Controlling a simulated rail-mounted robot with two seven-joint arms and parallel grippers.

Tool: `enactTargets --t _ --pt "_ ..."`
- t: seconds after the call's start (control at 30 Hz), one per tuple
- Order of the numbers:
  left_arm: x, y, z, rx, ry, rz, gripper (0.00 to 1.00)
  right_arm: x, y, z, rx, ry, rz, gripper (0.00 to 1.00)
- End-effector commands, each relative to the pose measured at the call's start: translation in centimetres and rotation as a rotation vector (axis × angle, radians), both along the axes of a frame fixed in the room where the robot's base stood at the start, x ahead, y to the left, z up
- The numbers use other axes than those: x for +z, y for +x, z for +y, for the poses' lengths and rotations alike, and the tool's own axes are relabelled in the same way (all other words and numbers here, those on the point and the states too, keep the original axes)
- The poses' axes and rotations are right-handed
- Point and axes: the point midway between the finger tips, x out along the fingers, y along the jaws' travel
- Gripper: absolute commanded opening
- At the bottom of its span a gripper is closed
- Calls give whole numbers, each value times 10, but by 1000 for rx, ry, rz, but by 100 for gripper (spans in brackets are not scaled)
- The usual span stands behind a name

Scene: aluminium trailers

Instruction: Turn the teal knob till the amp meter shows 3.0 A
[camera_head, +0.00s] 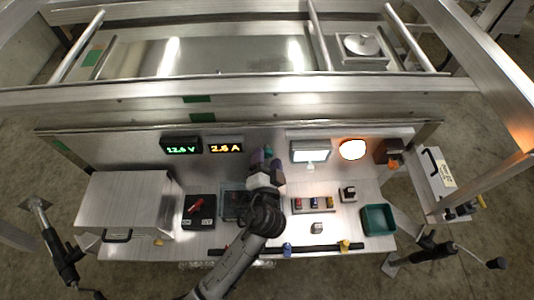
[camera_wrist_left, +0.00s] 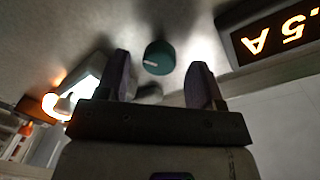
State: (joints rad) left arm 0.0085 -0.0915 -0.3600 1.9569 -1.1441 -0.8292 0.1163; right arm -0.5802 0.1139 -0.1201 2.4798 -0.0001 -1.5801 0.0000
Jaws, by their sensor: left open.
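The teal knob (camera_wrist_left: 159,57) is on the pale panel in the left wrist view, with a white mark on its face. My left gripper (camera_wrist_left: 161,75) is open, its two purple fingers on either side of the knob in the picture; I cannot tell if either touches it. In the head view my left gripper (camera_head: 266,160) is up against the back panel, largely hiding the knob. The amp meter (camera_head: 226,148) shows amber digits that look like 2.5 or 2.6 A; in the left wrist view the amp meter (camera_wrist_left: 275,35) appears upside down and shows ".5 A". My right gripper is not in view.
A green voltage meter (camera_head: 181,149) sits left of the amp meter. A lit white screen (camera_head: 310,151) and an orange lamp (camera_head: 353,149) are to the right. On the bench are a metal case (camera_head: 125,200), a red-handled switch box (camera_head: 199,211) and a green tray (camera_head: 378,219).

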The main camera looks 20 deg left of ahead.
Motion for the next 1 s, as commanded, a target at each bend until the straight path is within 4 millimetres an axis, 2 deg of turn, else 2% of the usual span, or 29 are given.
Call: enactTargets --t 0.3,0.5,0.7,1.0 --pt "3 -61 -23 0 -4 3 61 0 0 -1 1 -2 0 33" --pt "4 -89 -35 0 -2 2 61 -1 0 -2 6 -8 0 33" --pt "6 -104 -41 0 -2 1 61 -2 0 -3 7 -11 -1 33" --pt "7 -108 -42 1 -1 0 61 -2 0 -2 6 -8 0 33"
